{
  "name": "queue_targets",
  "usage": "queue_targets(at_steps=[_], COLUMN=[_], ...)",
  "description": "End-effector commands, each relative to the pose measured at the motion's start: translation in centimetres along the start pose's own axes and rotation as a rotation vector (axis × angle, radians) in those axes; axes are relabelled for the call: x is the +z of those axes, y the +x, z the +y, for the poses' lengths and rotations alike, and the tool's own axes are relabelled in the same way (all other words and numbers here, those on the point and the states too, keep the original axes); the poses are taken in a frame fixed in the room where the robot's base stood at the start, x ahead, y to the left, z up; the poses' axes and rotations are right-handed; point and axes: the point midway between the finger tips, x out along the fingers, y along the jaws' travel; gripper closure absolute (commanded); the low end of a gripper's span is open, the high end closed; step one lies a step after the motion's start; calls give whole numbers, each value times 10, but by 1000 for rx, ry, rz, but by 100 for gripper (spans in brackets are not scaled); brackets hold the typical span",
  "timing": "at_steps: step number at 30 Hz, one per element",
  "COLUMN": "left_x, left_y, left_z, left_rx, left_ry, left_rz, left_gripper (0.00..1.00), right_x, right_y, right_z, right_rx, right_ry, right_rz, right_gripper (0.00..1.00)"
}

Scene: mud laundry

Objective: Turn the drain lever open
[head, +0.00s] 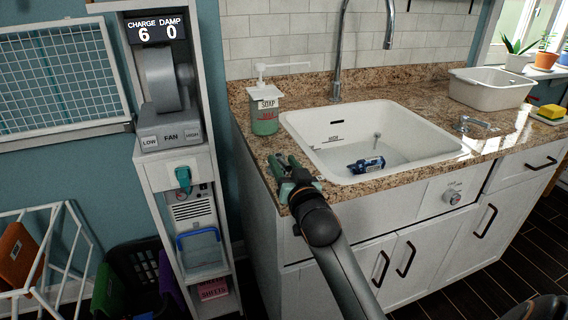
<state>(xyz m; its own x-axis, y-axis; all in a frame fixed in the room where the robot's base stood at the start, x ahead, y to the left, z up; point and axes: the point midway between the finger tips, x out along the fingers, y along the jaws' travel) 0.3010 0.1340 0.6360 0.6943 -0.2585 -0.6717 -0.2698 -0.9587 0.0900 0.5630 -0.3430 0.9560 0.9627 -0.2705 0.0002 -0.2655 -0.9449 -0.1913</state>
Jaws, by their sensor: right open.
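The white sink (300,125) is set in the granite counter. A round grey knob or lever (452,197) with a small unreadable label above it sits on the cabinet front below the sink's right side; I cannot tell its setting. A thin upright metal rod (376,142) stands in the basin. My right gripper (285,166) is open and looks empty, over the counter's front left edge. It is left of the basin and well apart from the knob. My left gripper is not in view.
A dark blue object (366,165) lies in the sink. A soap dispenser (264,122) stands behind my right gripper, and the faucet (339,50) behind the basin. A metal fitting (475,125) and white tub (490,90) are at the right. Cabinet handles (405,258) stick out below.

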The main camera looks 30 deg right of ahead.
Motion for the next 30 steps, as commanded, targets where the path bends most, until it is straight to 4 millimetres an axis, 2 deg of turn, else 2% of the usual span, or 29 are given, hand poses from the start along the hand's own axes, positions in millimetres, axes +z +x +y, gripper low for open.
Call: queue_targets(at_steps=[2,14,30], left_x=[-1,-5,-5], left_y=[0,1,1], left_z=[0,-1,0], left_rx=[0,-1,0], left_ry=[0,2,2], left_rz=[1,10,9], left_gripper=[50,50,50], right_x=[0,0,0], right_y=[0,0,0], right_z=[0,0,0], right_rx=[0,0,0], right_ry=[0,0,1], right_rz=[0,0,1], right_gripper=[55,100,100])
